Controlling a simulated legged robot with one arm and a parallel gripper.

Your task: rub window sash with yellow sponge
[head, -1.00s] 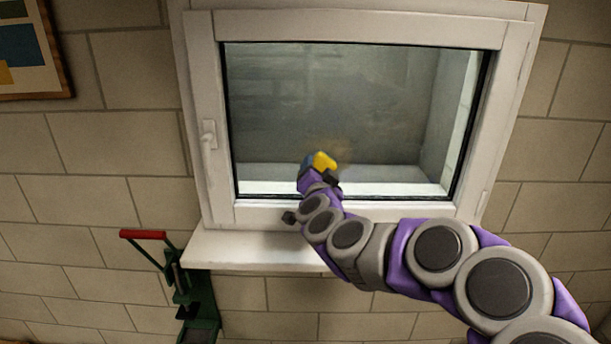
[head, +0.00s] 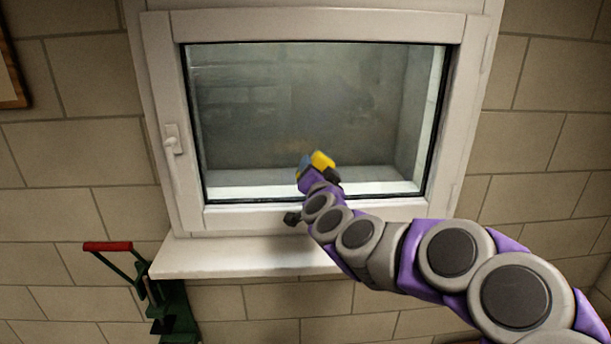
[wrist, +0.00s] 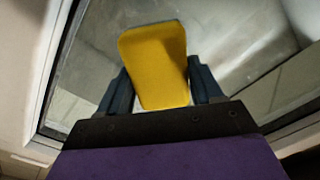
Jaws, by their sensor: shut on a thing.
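The white window sash (head: 158,120) frames a dull glass pane (head: 290,110), with a handle (head: 172,139) on its left side. My gripper (head: 314,165) is in front of the lower middle of the pane. It is shut on the yellow sponge (head: 323,160). In the wrist view the sponge (wrist: 155,60) sits between my two dark fingers (wrist: 160,88) and sticks out past them toward the glass. A corner of the frame (wrist: 50,95) shows at the left there. I cannot tell whether the sponge touches the glass.
A white sill (head: 235,258) juts out under the window. A green tool with a red handle (head: 108,246) stands at lower left. A brick wall (head: 70,170) surrounds the window, and a picture frame (head: 10,75) hangs at the far left.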

